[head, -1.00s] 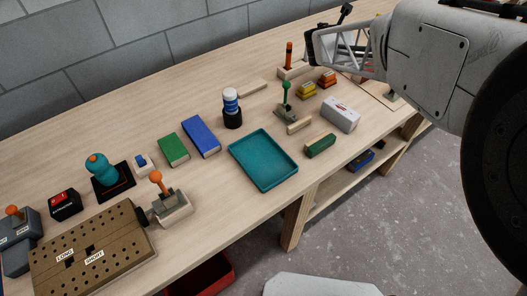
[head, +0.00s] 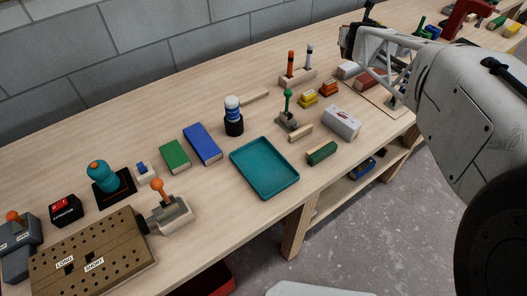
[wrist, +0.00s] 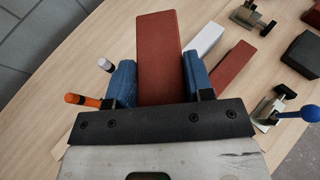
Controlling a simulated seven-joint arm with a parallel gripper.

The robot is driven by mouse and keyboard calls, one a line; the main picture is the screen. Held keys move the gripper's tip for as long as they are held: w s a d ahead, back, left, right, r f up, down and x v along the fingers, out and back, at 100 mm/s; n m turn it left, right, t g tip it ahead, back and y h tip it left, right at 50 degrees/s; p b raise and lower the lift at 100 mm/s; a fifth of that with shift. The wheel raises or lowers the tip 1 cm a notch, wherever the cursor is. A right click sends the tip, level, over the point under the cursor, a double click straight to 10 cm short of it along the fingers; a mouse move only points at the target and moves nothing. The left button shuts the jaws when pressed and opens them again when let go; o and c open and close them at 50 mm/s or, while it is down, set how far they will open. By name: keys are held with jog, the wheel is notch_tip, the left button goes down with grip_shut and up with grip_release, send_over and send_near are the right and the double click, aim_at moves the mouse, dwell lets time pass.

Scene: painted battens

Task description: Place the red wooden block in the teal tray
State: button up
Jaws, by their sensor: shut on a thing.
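The red wooden block (wrist: 160,45) is clamped between the two blue fingers of my gripper (wrist: 157,72) in the wrist view and sticks out beyond them. Its far end seems to be above the tabletop; the gap is hard to judge. In the head view my gripper is at the upper right, over the far part of the bench, and I cannot make out the held block there. The teal tray (head: 264,167) lies empty near the bench's front edge, well to the left of my gripper.
A green block (head: 321,153), a white box (head: 341,123) and a green-knobbed lever (head: 288,108) stand between tray and gripper. A rack with orange and white pegs (head: 297,78) stands behind. Another red block (wrist: 218,68) lies on the bench beside a white block (wrist: 203,42).

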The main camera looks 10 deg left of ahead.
jog(key=s+a+n+g+y, duration=0.1)
jog(key=s+a+n+y, duration=0.3)
jog(key=s, duration=0.9)
jog(key=s+a+n+y, duration=0.1)
jog(key=s+a, duration=0.5)
jog(key=s, duration=0.7)
jog(key=s+f+n+g+y, duration=0.1)
jog(key=s+f, duration=0.2)
jog(key=s, duration=0.6)
jog(key=s+a+f+n+g+y, duration=0.1)
jog(key=s+f, duration=0.3)
jog(key=s, duration=0.5)
jog(key=s+f+n+g+y, duration=0.1)
jog(key=s+f, duration=0.2)
jog(key=s, duration=0.7)
jog(key=shift+a+f+y, duration=0.3)
jog(key=shift+f+y, duration=0.05)
jog(key=shift+y, duration=0.05)
jog(key=shift+w, duration=0.2)
send_over(268, 173)
jog(key=shift+f, duration=0.75)
jog(key=shift+f, duration=1.75)
